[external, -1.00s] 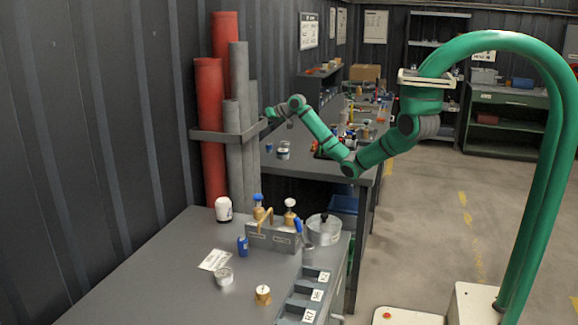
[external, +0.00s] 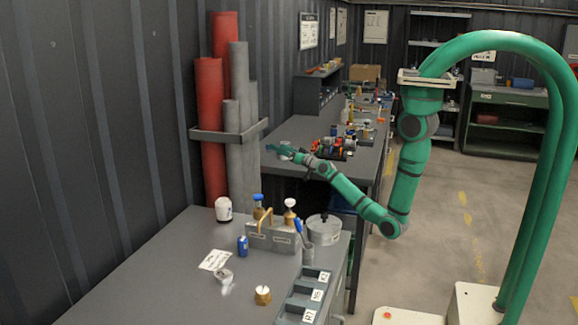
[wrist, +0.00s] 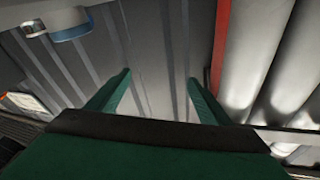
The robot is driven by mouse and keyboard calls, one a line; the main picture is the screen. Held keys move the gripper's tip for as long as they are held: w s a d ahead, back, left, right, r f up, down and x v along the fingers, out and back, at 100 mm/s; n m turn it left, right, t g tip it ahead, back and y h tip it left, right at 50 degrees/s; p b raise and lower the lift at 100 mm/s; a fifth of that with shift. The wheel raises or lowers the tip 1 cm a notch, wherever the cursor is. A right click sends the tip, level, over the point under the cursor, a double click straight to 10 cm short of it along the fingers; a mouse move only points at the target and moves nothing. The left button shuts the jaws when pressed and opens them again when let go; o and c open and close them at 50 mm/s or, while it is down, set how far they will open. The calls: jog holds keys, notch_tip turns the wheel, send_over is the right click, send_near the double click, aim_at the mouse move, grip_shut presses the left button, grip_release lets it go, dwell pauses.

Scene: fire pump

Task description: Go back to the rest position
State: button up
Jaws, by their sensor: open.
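My gripper (external: 272,148) is at the end of my green arm, over the left side of the back bench in the external view. It is small there. In the wrist view my gripper (wrist: 158,85) shows two green fingers wide apart with nothing between them. Beyond them is ribbed grey wall. My arm slopes down from the gripper to a low elbow, then rises to the shoulder.
Red pipes (external: 209,130) and grey pipes stand in a wall rack left of my gripper. A tool tray (external: 330,150) lies on the back bench.

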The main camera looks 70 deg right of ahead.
jog(key=s+a+f+n+g+y, duration=0.1)
jog(key=s+a+f, duration=0.6)
jog(key=s, duration=0.4)
jog(key=s+a+f+n+g+y, duration=0.1)
jog(key=s+a+f+g, duration=0.1)
jog(key=s+a+f, duration=0.7)
jog(key=s+a+r+n+y, duration=0.1)
jog(key=s+a, duration=0.2)
jog(key=s, duration=0.4)
jog(key=s+a+r+n+y, duration=0.1)
jog(key=s+a+n, duration=0.1)
jog(key=s, duration=0.6)
jog(key=s+a+r+n+g+y, duration=0.1)
jog(key=s+a+y, duration=0.1)
jog(key=s, duration=0.6)
jog(key=shift+a+r+n, duration=0.25)
jog(key=shift+a+n, duration=0.15)
jog(key=shift+a, duration=0.45)
